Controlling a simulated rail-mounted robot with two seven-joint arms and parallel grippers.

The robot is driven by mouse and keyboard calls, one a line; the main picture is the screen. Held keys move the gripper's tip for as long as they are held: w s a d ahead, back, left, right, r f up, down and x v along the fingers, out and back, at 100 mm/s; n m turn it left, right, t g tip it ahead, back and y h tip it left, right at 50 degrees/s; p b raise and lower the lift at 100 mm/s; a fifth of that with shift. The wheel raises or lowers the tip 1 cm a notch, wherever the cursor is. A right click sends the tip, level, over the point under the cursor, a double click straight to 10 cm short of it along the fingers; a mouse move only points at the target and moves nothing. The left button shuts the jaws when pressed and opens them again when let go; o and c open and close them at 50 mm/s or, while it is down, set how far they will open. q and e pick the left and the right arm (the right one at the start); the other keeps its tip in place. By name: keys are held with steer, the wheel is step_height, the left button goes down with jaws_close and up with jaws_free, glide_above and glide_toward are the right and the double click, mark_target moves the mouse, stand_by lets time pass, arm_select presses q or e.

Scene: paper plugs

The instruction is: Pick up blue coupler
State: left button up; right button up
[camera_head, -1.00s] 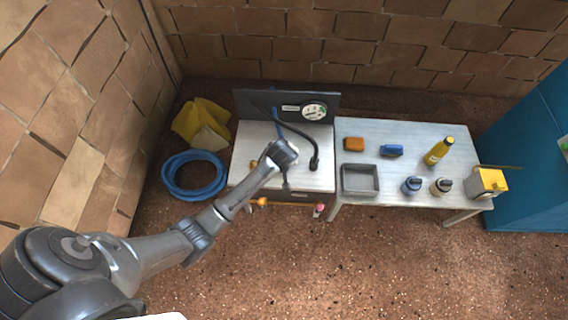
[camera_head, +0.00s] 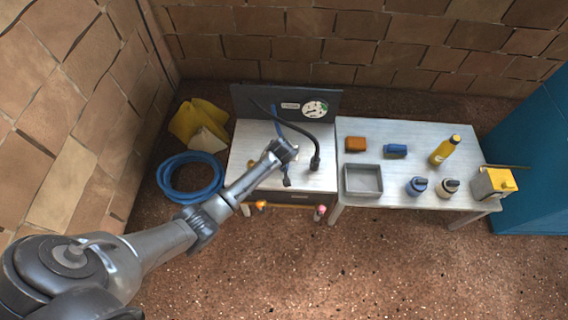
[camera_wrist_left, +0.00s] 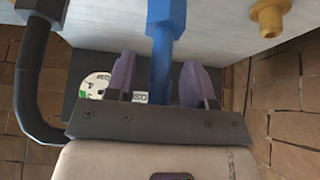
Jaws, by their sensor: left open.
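The blue coupler (camera_wrist_left: 166,14) shows in the left wrist view as a blue hexagonal piece with a thinner blue stem. The stem runs down between the two fingers of my left gripper (camera_wrist_left: 158,82). The gripper is open, with a visible gap on each side of the stem. In the head view my left gripper (camera_head: 286,172) is over the white worktable (camera_head: 245,148). A blue strip (camera_head: 277,122) stands behind my wrist there; my arm hides most of the coupler. My right gripper is not in view.
A black hose (camera_head: 300,130) curves beside my left gripper and also shows in the wrist view (camera_wrist_left: 33,70). A dark panel with a gauge (camera_head: 315,109) stands behind. A second table holds a grey tray (camera_head: 363,181), bottles and blocks. A blue hose coil (camera_head: 162,186) lies on the floor.

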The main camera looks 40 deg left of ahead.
arm_select(q)
steer(key=shift+f, duration=0.1)
jaws_close()
stand_by(0.4)
